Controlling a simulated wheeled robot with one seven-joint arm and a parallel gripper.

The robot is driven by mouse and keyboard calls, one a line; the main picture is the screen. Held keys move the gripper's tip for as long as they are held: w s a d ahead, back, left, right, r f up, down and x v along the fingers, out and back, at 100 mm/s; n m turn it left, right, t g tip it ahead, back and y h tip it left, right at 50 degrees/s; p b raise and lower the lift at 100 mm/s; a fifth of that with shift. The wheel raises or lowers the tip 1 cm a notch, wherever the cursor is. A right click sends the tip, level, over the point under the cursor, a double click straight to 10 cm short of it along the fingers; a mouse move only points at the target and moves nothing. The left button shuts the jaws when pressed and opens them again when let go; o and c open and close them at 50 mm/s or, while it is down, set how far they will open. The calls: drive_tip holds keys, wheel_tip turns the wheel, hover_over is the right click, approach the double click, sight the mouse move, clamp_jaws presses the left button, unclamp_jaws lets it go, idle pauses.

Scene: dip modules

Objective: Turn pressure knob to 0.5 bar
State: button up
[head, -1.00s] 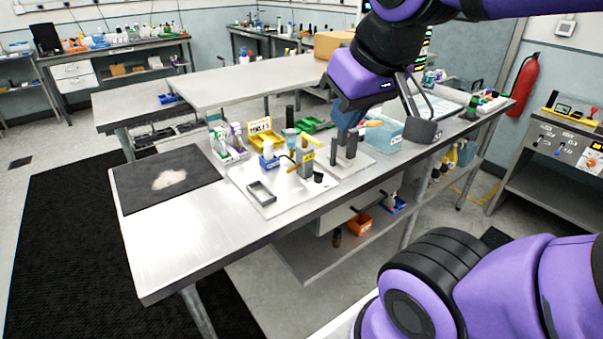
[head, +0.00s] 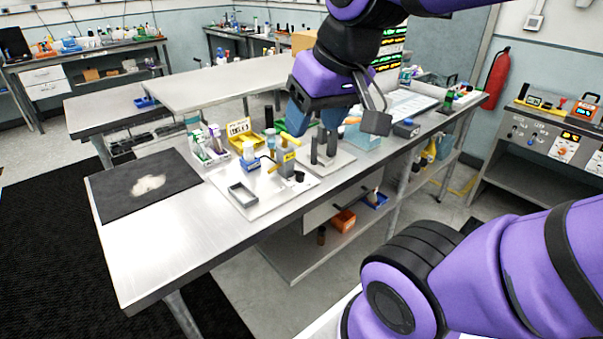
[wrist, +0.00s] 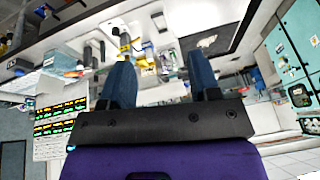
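A grey control panel (head: 540,140) with small switches and round knobs stands on a bench at the far right of the head view. It has a white-and-orange dial (head: 562,153) and part of another dial at the picture edge. I cannot read their labels or settings, or tell which is the pressure knob. My gripper (head: 314,122) hangs above the middle workbench, well left of the panel. In the wrist view its two blue fingers (wrist: 160,62) stand apart with nothing held between them. No knob can be made out clearly in the wrist view.
The metal workbench (head: 180,235) carries bottles, bins, a white board with small parts and a black mat (head: 110,195). A red fire extinguisher (head: 497,75) hangs on the wall behind the panel. Open floor (head: 455,200) lies between workbench and panel bench.

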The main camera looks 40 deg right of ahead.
drive_tip(key=w+f+m+g+y, duration=0.3)
drive_tip(key=w+f+m+y, duration=0.2)
drive_tip(key=w+f+m, duration=0.25)
drive_tip(key=m+t+h, duration=0.1)
drive_tip(key=m+t, duration=1)
drive_tip(key=m, duration=1.2)
approach(303, 172)
drive_tip(key=shift+m, duration=0.25)
drive_tip(key=x, duration=1)
drive_tip(key=shift+f, duration=0.1)
drive_tip(key=c, duration=0.9)
